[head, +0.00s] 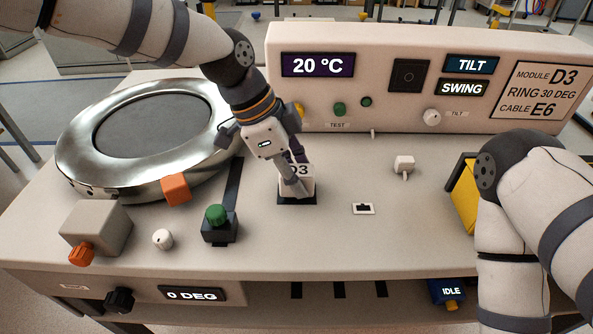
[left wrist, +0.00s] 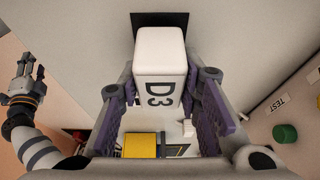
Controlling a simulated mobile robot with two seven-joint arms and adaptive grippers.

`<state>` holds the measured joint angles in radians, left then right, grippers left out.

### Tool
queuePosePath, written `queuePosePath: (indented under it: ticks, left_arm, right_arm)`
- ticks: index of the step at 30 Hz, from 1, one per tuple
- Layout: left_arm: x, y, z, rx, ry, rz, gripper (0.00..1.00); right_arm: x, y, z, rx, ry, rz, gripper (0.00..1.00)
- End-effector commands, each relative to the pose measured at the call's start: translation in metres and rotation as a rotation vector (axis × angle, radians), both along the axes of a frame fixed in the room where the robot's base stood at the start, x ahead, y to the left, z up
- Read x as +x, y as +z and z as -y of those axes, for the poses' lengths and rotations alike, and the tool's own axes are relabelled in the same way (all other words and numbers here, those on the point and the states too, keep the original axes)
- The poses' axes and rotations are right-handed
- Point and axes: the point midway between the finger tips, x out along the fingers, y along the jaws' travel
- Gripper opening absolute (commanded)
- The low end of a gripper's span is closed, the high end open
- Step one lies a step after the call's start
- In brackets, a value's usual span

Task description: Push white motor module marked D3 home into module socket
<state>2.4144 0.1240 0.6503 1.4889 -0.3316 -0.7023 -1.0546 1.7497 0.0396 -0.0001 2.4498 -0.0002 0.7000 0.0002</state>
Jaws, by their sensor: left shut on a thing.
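The white motor module (head: 303,184) marked D3 stands upright at the black module socket (head: 284,201) in the middle of the bench. My left gripper (head: 298,186) is shut on it from above and hides part of it. In the left wrist view, the module (left wrist: 160,55) sits between the two purple-grey fingers (left wrist: 160,92), and the dark socket (left wrist: 148,18) shows behind its end. How deep the module sits cannot be told. My right arm is at the right of the head view, its gripper out of sight; the right gripper (left wrist: 31,70) shows in the left wrist view, fingers apart and empty.
The silver ring (head: 75,165) with an orange block (head: 176,189) lies left. A green-knobbed black box (head: 219,226) stands left of the socket, a small white port plate (head: 363,209) right of it. The control panel (head: 400,110) runs along the back. A white plug (head: 404,164) lies at right.

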Motion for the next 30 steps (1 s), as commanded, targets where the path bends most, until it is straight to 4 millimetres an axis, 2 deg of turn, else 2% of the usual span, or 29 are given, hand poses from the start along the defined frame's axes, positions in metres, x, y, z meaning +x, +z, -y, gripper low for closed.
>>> queuePosePath:
  ticks: [9, 10, 12, 13, 23, 26, 30]
  left_arm:
    - [0.0, -0.011, 0.0, 0.001, -0.001, -0.002, 0.0]
    - [0.0, -0.011, 0.0, 0.001, 0.0, -0.001, 0.36]
    - [0.0, -0.011, 0.0, 0.001, 0.0, -0.001, 0.52]
    - [0.0, -0.011, 0.0, 0.001, 0.0, -0.001, 0.55]
    - [0.0, -0.006, -0.002, 0.001, 0.0, -0.001, 0.55]
    - [0.001, 0.011, -0.009, -0.001, 0.001, 0.002, 0.55]
    - [0.001, 0.048, -0.024, -0.002, 0.002, 0.005, 0.55]
  right_arm:
    - [-0.003, -0.003, 0.0, 0.0, 0.0, -0.009, 0.4]
    - [-0.002, -0.002, 0.0, 0.0, 0.0, -0.008, 0.4]
    - [-0.002, -0.002, 0.0, 0.0, 0.0, -0.008, 0.4]
    - [-0.002, -0.002, 0.0, 0.0, 0.0, -0.008, 0.4]
    - [-0.002, -0.002, 0.0, 0.0, 0.0, -0.008, 0.4]
    - [-0.002, -0.002, 0.0, 0.0, 0.0, -0.008, 0.4]
    - [-0.002, -0.002, 0.0, 0.0, 0.0, -0.007, 0.4]
